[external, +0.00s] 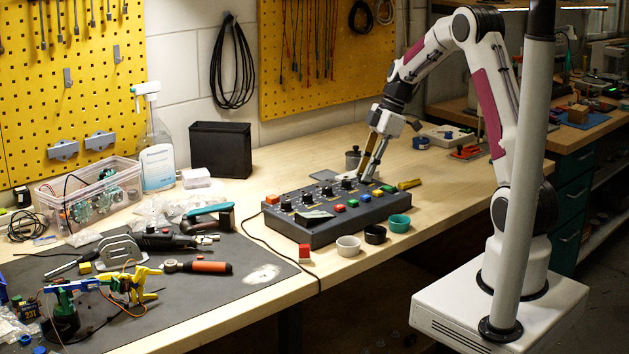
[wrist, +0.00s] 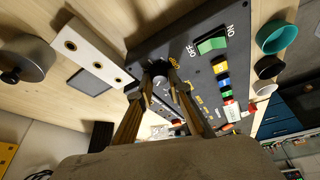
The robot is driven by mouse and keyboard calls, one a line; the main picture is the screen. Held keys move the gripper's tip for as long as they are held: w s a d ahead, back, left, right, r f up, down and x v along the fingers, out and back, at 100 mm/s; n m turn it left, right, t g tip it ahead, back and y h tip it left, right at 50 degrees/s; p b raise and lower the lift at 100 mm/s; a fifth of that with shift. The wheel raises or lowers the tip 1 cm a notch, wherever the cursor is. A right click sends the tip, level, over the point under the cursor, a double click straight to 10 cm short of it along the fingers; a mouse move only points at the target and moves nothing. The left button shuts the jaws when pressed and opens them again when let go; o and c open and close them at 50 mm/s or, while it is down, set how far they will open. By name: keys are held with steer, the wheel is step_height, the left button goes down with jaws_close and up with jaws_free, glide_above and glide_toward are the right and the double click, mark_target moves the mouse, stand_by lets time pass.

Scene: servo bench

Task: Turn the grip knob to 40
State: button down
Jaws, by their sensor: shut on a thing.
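The dark control box (external: 340,222) lies on the bench with a row of black knobs along its top. My gripper (external: 368,179) reaches down to the knob at the right end of this row. In the wrist view the two fingers of my gripper (wrist: 160,84) stand on either side of this round dark knob (wrist: 158,70) and are shut on it. Its label and scale are partly behind the fingers and too small to read, so I cannot tell its setting. A green ON/OFF switch (wrist: 211,45) sits near it on the panel.
White (external: 348,246), black (external: 375,235) and teal (external: 399,223) cups stand before the box, with a red cube (external: 305,252) to their left. A metal pot (external: 353,159) stands behind. A yellow cylinder (external: 409,184) lies at right. Tools fill the dark mat (external: 225,290).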

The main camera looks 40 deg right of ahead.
steer(key=shift+f, duration=0.1)
steer(key=c, duration=1.9)
jaws_free()
steer(key=shift+m, duration=0.4)
steer(key=shift+s+m+t+h, duration=0.15)
steer(key=shift+m+t, duration=0.25)
steer(key=shift+m, duration=0.5)
steer(key=shift+w+m+t+h, duration=0.15)
steer(key=shift+m+t, duration=0.25)
steer(key=shift+m, duration=0.5)
steer(key=shift+s+a+m+t+h, duration=0.1)
steer(key=shift+m+t+h, duration=0.2)
steer(key=shift+m, duration=0.75)
steer(key=shift+s+m+t+h, duration=0.1)
steer(key=shift+m+h, duration=0.3)
steer(key=shift+m, duration=0.65)
steer(key=shift+m, duration=0.4)
steer(key=shift+a+m+h, duration=0.1)
steer(key=shift+m+h, duration=0.55)
steer(key=shift+m, duration=0.9)
steer(key=shift+a+m+h, duration=0.1)
steer(key=shift+m+h, duration=0.55)
steer(key=shift+m, duration=0.9)
